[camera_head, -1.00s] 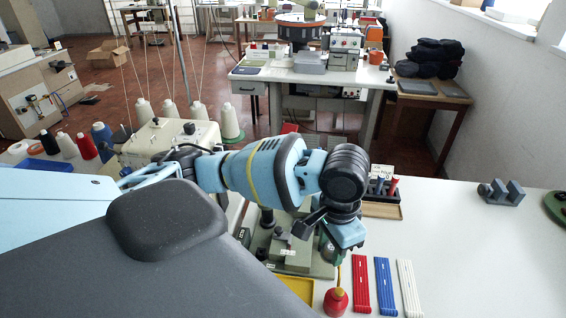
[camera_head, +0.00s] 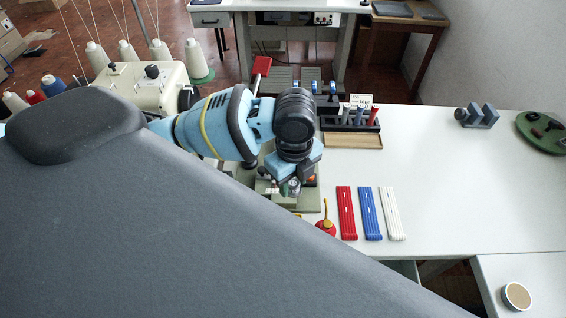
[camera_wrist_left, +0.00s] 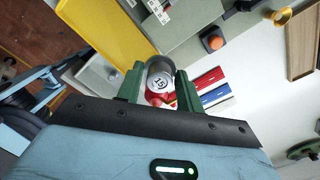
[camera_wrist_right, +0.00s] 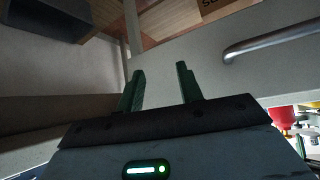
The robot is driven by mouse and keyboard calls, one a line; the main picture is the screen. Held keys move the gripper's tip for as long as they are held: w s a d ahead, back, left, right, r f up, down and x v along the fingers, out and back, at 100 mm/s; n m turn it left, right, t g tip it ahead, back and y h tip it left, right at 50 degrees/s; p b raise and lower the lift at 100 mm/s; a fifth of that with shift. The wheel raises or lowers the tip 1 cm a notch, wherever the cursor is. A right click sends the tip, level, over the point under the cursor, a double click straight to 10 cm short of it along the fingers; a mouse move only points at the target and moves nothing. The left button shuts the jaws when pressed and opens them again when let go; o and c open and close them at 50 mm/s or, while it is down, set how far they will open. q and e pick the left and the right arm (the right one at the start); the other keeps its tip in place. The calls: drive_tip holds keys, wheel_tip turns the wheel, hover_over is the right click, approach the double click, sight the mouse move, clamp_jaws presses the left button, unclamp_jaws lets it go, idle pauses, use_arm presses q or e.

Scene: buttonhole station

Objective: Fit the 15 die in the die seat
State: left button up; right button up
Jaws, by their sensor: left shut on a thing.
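My left gripper (camera_head: 289,187) is shut on the 15 die (camera_wrist_left: 160,82), a small round grey piece with "15" on its face, held between the green fingertips. In the head view the gripper is over the grey-green station base (camera_head: 308,200) and hides part of it. The left wrist view shows the station's grey-green block with white labels (camera_wrist_left: 180,28) and an orange button (camera_wrist_left: 213,42). I cannot make out the die seat clearly. My right gripper (camera_wrist_right: 160,90) is open and empty in its wrist view, away from the station.
A tool rack (camera_head: 350,124) with a wooden tray (camera_head: 352,141) stands behind the station. Red (camera_head: 347,213), blue (camera_head: 370,213) and white (camera_head: 392,213) strips lie to its right, near a red oil can (camera_head: 326,228). The right tabletop is largely clear.

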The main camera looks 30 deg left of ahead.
sight(291, 192)
use_arm(q)
drive_tip(key=m, duration=0.2)
drive_tip(key=f+m, duration=0.1)
drive_tip(key=m, duration=0.1)
drive_tip(key=f+m, duration=0.1)
drive_tip(key=m, duration=0.1)
drive_tip(key=shift+s+d+m, duration=0.1)
drive_tip(key=shift+s+m, duration=0.15)
drive_tip(key=shift+m, duration=0.15)
drive_tip(key=m, duration=0.3)
drive_tip(key=f+m, duration=0.1)
drive_tip(key=m, duration=0.1)
drive_tip(key=shift+s+f, duration=0.1)
drive_tip(key=shift+s, duration=0.15)
drive_tip(key=shift+s+f+m, duration=0.1)
drive_tip(key=shift+f+m, duration=0.2)
drive_tip(key=shift+m, duration=0.7)
